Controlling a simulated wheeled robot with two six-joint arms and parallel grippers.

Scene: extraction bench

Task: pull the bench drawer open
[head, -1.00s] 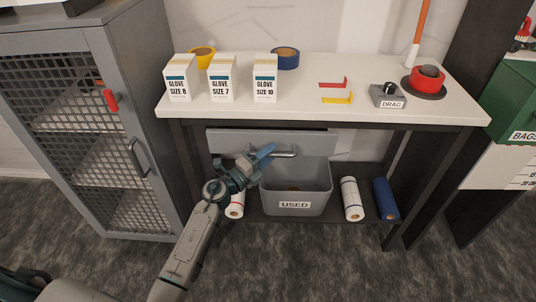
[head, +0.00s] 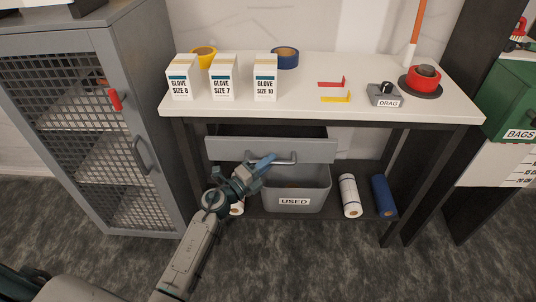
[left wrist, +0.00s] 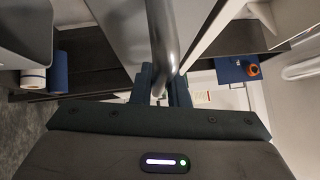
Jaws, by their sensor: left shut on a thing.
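The bench drawer has a grey front panel (head: 225,148) under the white bench top (head: 215,110). It stands partly out, with a dark gap showing behind its front. Its metal bar handle (head: 285,160) is at the middle of the panel. My left gripper (head: 264,164) is shut on the left part of the handle. In the left wrist view the handle (left wrist: 162,35) runs between the fingers of the gripper (left wrist: 161,88). The right gripper is not in view.
A grey bin labelled USED (head: 310,185) stands on the lower shelf below the drawer. White (head: 350,195) and blue (head: 384,195) rolls lie to its right. A mesh cabinet (head: 115,160) stands close on the left. Glove boxes (head: 222,80) stand on the bench top.

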